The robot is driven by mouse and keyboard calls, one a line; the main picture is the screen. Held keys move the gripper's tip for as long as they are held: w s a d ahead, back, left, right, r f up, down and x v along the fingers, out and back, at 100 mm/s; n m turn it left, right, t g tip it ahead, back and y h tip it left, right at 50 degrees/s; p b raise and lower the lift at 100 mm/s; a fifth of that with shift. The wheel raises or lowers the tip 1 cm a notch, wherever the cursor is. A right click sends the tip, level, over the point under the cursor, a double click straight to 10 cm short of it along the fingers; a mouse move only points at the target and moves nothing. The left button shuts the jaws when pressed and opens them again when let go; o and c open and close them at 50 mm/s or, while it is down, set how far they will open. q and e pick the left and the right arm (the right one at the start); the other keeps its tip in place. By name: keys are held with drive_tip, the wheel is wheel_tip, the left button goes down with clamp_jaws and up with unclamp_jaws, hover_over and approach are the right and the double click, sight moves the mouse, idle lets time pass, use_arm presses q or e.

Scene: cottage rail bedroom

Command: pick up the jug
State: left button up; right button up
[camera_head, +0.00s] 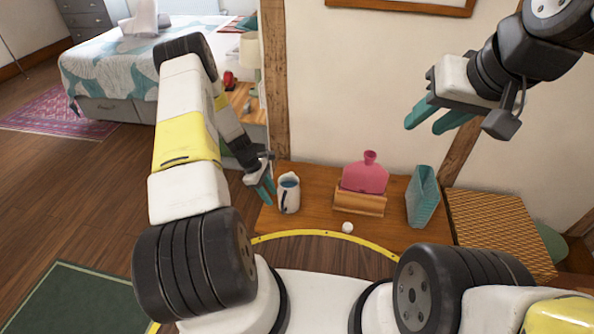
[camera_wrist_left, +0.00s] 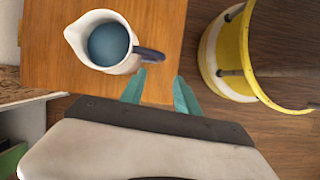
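The jug (camera_head: 289,197) is white with a dark handle and stands upright on a wooden table at the left end. In the left wrist view the jug (camera_wrist_left: 75,38) shows from above, blue-grey inside, its handle (camera_wrist_left: 150,53) pointing towards my fingers. My left gripper (camera_head: 264,190) is just left of the jug in the head view. In the wrist view its teal fingers (camera_wrist_left: 159,92) are apart with nothing between them, and the handle lies just beyond the tips. My right gripper (camera_head: 437,118) is raised at the upper right, far from the jug, its fingers apart and empty.
The wooden table (camera_head: 322,222) also holds a pink bottle (camera_head: 366,176) in a wooden stand (camera_head: 359,203), a teal container (camera_head: 422,196) and a small white ball (camera_head: 347,227). A woven-topped table (camera_head: 495,228) stands to the right. A bed (camera_head: 125,65) is at the far left.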

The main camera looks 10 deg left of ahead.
sight(287, 198)
use_arm(q)
drive_tip(key=x, duration=0.8)
drive_tip(key=shift+d+r, duration=0.1)
drive_tip(key=shift+d, duration=0.25)
clamp_jaws()
idle(1.0)
